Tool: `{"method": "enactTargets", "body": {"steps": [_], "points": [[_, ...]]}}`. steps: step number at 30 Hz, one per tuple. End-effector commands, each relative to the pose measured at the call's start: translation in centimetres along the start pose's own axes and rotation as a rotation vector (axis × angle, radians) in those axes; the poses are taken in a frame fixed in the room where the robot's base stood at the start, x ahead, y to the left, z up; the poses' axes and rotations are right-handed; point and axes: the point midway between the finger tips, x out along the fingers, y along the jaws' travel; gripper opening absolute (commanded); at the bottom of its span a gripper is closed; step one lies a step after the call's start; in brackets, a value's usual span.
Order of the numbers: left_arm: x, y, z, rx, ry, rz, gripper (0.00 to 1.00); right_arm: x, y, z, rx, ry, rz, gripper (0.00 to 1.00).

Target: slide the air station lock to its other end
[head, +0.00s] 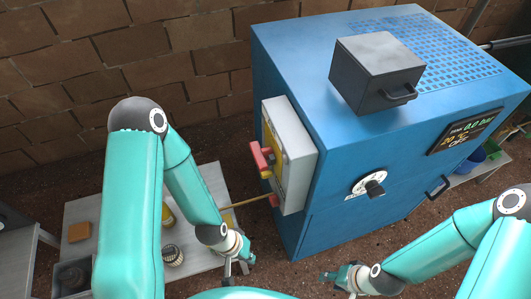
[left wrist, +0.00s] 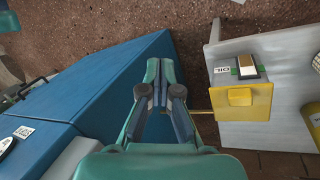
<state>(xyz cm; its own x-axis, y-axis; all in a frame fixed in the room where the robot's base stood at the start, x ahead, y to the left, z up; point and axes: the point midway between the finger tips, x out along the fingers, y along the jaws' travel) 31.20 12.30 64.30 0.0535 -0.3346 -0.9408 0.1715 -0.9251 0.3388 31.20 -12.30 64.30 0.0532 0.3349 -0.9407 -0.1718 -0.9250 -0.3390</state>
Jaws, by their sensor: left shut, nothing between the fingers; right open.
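The air station is the large blue cabinet (head: 400,140). On its left side is a light grey box (head: 296,150) with a yellow plate (head: 281,168) and a red part (head: 262,159) sticking out to the left. I cannot tell for sure which part is the lock or at which end it sits. My left gripper (head: 230,268) is below and left of the red part, apart from it. In the left wrist view, its fingers (left wrist: 155,85) are shut and empty. My right gripper (head: 345,277) is open, in front of the cabinet and apart from it.
A grey table (head: 205,185) stands left of the cabinet. A dark box (head: 378,62) sits on the cabinet top. A dial knob (head: 375,189) and a display (head: 465,131) are on its front.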

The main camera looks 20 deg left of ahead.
Motion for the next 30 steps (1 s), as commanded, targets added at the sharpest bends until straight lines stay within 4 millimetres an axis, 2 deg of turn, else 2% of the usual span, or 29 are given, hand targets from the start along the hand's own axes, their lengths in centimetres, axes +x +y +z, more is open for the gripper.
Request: {"method": "enactTargets", "body": {"steps": [10,13,17,20,23,27,30], "points": [[0.0,0.0,0.1,0.000,-0.001,0.000,0.00,0.0,0.0,0.0,0.000,-0.001,0.000,0.42],[-0.1,0.1,-0.1,0.002,0.002,0.002,0.00,-0.1,0.0,0.0,0.000,-0.001,0.000,0.47],[-1.1,0.3,-1.4,0.038,0.037,0.024,0.00,-0.6,-0.2,0.0,0.000,-0.001,0.000,0.47],[-2.8,1.0,-3.6,0.108,0.097,0.063,0.00,-1.3,-0.5,0.0,0.000,-0.001,0.000,0.47],[-5.4,2.2,-6.8,0.220,0.185,0.115,0.00,-2.4,-0.9,0.0,0.000,-0.001,0.000,0.47],[-10.8,4.0,-11.3,0.441,0.325,0.183,0.00,-4.3,-1.5,0.1,0.000,-0.001,0.000,0.47],[-14.9,4.9,-13.8,0.620,0.409,0.211,0.00,-5.5,-2.0,0.1,0.000,0.000,0.000,0.47]]}}
